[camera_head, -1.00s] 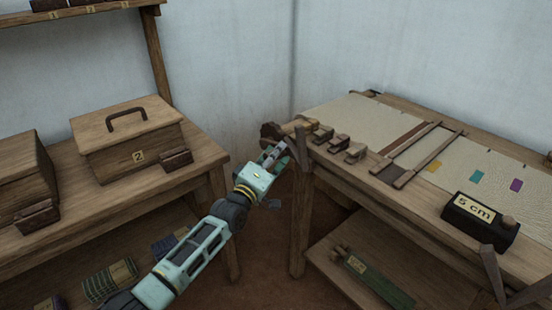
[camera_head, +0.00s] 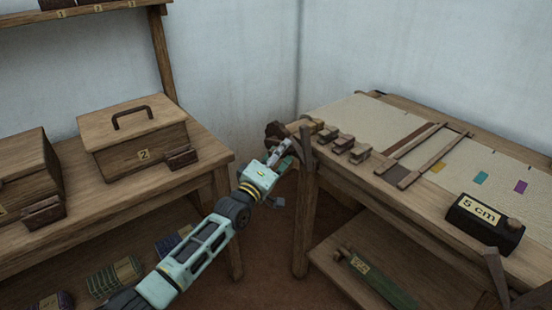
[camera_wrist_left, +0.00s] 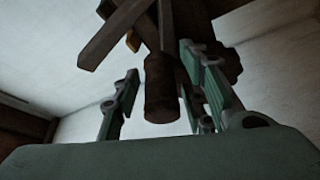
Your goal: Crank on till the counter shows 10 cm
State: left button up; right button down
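The counter (camera_head: 486,222) is a dark box on the loom's front right and reads "5 cm". My left gripper (camera_head: 278,154) is at the loom's left end, by the dark wooden crank parts (camera_head: 273,131). In the left wrist view, a round wooden handle (camera_wrist_left: 162,88) sits between the two fingers of my left gripper (camera_wrist_left: 160,95). The fingers stand apart, with a visible gap between the left finger and the handle. The right finger is close to the handle; I cannot tell whether it touches. My right gripper is not in view.
The loom (camera_head: 345,112) carries pale cloth with coloured patches and a wooden frame (camera_head: 425,155). A side table (camera_head: 205,165) holds a lidded box (camera_head: 135,140) marked 2. A gap of floor lies between table and loom. A low shelf (camera_head: 335,275) sits under the loom.

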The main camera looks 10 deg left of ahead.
pick_arm(q)
jog(key=v, duration=1.2)
